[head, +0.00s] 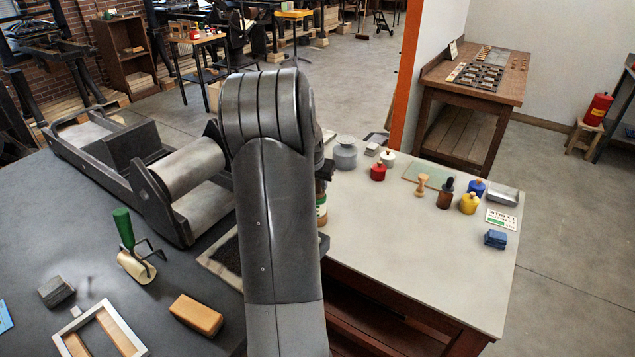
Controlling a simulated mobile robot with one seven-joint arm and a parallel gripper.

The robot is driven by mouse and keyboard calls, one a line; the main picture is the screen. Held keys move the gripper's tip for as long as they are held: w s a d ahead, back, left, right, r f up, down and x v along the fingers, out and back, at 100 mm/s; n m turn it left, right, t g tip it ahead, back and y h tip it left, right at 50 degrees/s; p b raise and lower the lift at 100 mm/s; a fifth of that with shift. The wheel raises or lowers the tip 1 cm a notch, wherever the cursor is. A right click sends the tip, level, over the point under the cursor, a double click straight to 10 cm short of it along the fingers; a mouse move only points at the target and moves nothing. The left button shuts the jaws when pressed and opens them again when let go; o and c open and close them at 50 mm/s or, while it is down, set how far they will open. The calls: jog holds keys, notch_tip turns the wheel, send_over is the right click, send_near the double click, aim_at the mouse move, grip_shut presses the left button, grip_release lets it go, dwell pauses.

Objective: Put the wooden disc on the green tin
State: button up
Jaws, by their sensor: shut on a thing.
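A brown container with a green and white label (321,207) shows partly past the arm's right edge, at the left side of the pale table top (420,255). Most of it is hidden, so I cannot tell just what it is.
On the pale table stand a grey tin (346,156), a red tin (378,173), a white tin (387,159), a wooden stamp (422,186), a brown bottle (446,195), a yellow tin (468,204) and a blue tin (477,187). Its front middle is clear. A press (185,185) stands left.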

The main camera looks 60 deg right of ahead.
jog(key=shift+f, duration=0.15)
jog(key=o, duration=1)
jog(key=w+v, duration=0.1)
jog(key=v, duration=1.1)
jog(key=shift+s+r, duration=0.2)
jog(key=shift+s, duration=0.25)
